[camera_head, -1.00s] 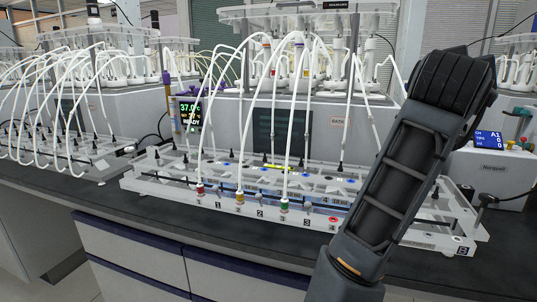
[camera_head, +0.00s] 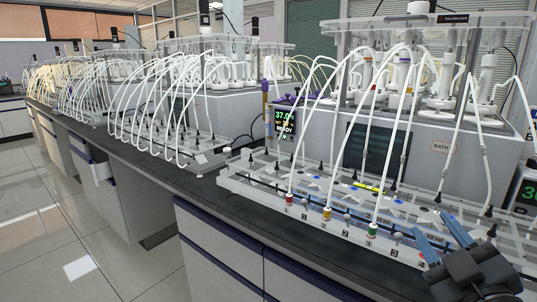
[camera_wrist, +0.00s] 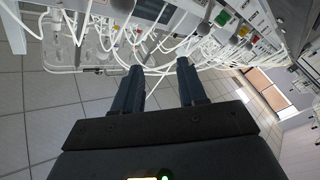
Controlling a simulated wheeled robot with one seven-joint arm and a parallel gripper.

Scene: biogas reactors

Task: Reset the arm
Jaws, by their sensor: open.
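My gripper (camera_head: 433,228) shows at the lower right of the head view, its two blue fingers spread and pointing up and to the left. In the wrist view my gripper (camera_wrist: 160,68) has two dark fingers apart with nothing between them. It is in front of the right part of the white tube rack (camera_head: 270,185), and I cannot tell whether it touches it. The rest of my arm is mostly out of the head view.
White tubes arch from the rack to the reactor bath (camera_head: 460,150), near a 37.0-degree display (camera_head: 285,123). More racks with looped tubes (camera_head: 185,110) line the dark bench (camera_head: 150,165). Open tiled floor (camera_head: 70,225) lies at the left.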

